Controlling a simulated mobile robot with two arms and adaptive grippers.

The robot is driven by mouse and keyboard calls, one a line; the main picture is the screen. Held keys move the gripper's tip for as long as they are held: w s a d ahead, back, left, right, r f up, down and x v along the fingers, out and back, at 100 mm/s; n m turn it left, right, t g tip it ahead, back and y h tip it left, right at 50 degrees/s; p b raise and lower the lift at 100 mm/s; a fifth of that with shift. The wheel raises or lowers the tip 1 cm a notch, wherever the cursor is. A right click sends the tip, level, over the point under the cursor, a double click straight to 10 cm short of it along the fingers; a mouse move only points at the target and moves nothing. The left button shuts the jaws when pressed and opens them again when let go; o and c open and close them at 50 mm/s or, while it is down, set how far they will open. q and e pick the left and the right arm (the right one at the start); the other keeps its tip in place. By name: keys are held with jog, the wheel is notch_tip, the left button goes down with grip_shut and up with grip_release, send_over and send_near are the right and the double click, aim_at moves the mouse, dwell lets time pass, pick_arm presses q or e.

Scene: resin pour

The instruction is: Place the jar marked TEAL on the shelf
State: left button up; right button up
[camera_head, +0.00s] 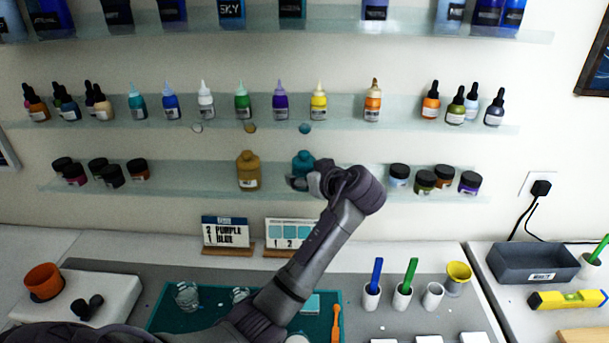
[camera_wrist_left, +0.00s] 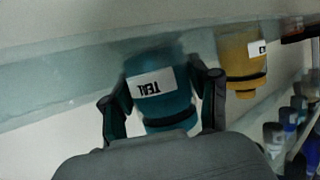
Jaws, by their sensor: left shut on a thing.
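The jar marked TEAL (camera_head: 303,160) is at the lowest glass shelf (camera_head: 205,183), right of the ochre jar (camera_head: 248,172). My left gripper (camera_head: 303,181) is shut on it. In the left wrist view my left gripper (camera_wrist_left: 163,108) has one finger on each side of the teal jar (camera_wrist_left: 160,103), whose label reads TEAL upside down. The ochre jar (camera_wrist_left: 240,60) is beside it, apart from the fingers. The jar's base is at the glass shelf (camera_wrist_left: 60,80); I cannot tell whether it bears on it. My right gripper is not in view.
A teal round marker (camera_head: 305,128) is above the jar. Dark-lidded jars (camera_head: 425,181) stand to the right on the same shelf, and more (camera_head: 112,174) stand far left. Dropper bottles (camera_head: 281,102) line the shelf above. Two cards (camera_head: 226,232) stand on the counter below.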

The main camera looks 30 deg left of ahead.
pick_arm(q)
jog(key=o, duration=1.4)
jog(key=shift+o, duration=0.2)
jog(key=b+v, duration=0.3)
jog(key=v, duration=0.9)
jog(key=shift+r, duration=0.2)
